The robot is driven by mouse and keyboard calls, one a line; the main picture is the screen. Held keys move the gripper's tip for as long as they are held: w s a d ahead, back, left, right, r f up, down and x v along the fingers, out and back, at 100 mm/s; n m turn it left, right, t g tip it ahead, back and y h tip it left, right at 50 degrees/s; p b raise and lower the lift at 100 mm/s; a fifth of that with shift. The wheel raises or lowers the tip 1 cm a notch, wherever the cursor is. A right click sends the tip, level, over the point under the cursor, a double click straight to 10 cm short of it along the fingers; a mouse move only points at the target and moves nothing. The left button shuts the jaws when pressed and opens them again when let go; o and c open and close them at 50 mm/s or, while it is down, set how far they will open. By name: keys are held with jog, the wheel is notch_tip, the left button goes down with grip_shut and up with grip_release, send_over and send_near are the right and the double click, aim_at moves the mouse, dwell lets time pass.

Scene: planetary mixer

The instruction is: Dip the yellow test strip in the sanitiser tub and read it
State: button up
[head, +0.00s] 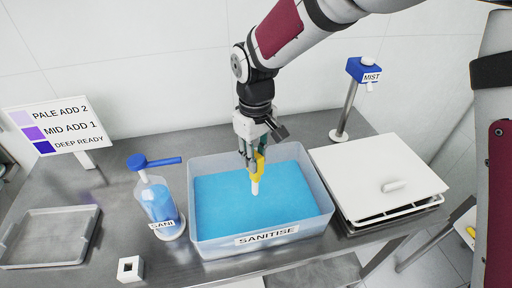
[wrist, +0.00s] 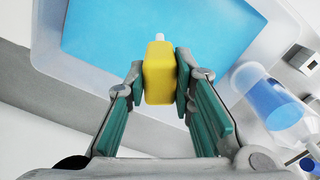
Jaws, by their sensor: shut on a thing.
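My gripper (head: 254,150) is shut on the yellow test strip (head: 260,166), which has a white lower end. In the wrist view the strip (wrist: 159,75) sits between the green finger pads, its white tip pointing away from my gripper. The sanitiser tub (head: 266,238), labelled SANITISE, holds blue liquid (head: 224,205). The strip hangs upright over the middle of the tub. I cannot tell whether its white tip touches the liquid. The colour chart (head: 57,130) stands at the left, with pale, mid and deep purple patches marked PALE ADD 2, MID ADD 1 and DEEP READY.
A blue-topped SANI pump bottle (head: 158,202) stands just left of the tub. A small white holder (head: 130,268) and a metal tray (head: 50,240) are further left. A white-lidded rack (head: 375,180) is at the right, with a MIST post (head: 347,112) behind it.

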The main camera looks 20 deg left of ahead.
jog(key=shift+f+b, duration=0.7)
jog(key=shift+f, duration=2.3)
jog(key=shift+r+p, duration=0.8)
jog(key=shift+r, duration=1.85)
jog(key=shift+r+p, duration=0.65)
jog(key=shift+r, duration=2)
jog(key=shift+r+p, duration=0.5)
jog(key=shift+r, duration=2.15)
